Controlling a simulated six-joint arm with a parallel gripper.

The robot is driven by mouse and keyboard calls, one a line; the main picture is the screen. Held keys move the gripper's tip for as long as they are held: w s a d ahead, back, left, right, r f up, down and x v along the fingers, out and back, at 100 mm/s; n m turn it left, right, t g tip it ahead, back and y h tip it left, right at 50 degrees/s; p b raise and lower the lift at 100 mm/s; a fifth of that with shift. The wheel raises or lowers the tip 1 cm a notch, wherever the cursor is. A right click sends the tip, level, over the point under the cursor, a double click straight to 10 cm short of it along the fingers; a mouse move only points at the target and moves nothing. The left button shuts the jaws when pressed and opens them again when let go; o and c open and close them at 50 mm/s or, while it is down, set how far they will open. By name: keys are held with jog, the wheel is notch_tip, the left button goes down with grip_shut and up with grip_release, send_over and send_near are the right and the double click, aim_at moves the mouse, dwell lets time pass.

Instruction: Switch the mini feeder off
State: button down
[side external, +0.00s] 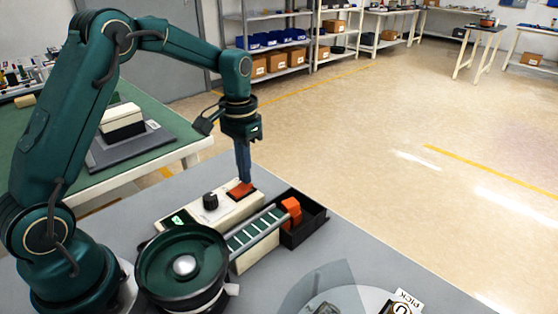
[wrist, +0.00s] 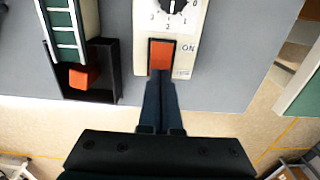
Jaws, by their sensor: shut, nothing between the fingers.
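The mini feeder has a round dark green bowl (side external: 182,262) and a cream control box (side external: 175,214) behind it. The box carries a black dial (side external: 210,201) and an orange rocker switch (side external: 237,191). In the wrist view the orange switch (wrist: 161,54) sits below the numbered dial (wrist: 176,5), with "ON" printed beside it. My gripper (side external: 243,180) is shut and empty, pointing down at the switch. In the wrist view my gripper's fingertips (wrist: 160,76) overlap the switch's lower edge. I cannot tell whether they touch it or which way the rocker is tipped.
The grey table right of the bin is clear.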

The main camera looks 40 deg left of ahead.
jog(key=shift+f, duration=0.65)
jog(key=shift+r, duration=3.55)
